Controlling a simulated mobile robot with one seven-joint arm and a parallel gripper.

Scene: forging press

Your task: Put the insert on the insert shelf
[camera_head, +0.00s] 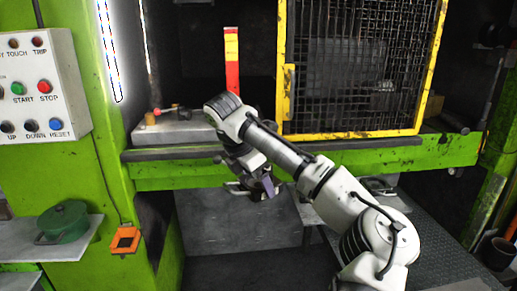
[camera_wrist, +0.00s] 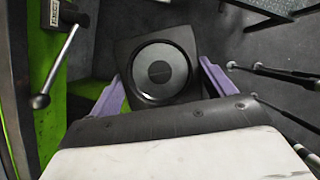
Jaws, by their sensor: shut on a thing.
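The insert, a dark square block with a round grey face (camera_wrist: 160,64), sits between the purple fingers of my gripper (camera_wrist: 163,92) in the wrist view. My gripper is shut on it. In the head view, my gripper (camera_head: 262,188) hangs below the press's green front beam, in front of a grey block. The insert is hard to make out there. A grey shelf (camera_head: 80,243) at the lower left carries a green round part (camera_head: 63,220); I cannot tell whether it is the insert shelf. My gripper is well to its right.
A yellow-framed mesh guard (camera_head: 360,65) stands above the press's green beam (camera_head: 420,154). A control panel (camera_head: 38,85) is at the upper left, and an orange box (camera_head: 125,240) hangs below. A lever (camera_wrist: 59,65) lies left of the insert in the wrist view.

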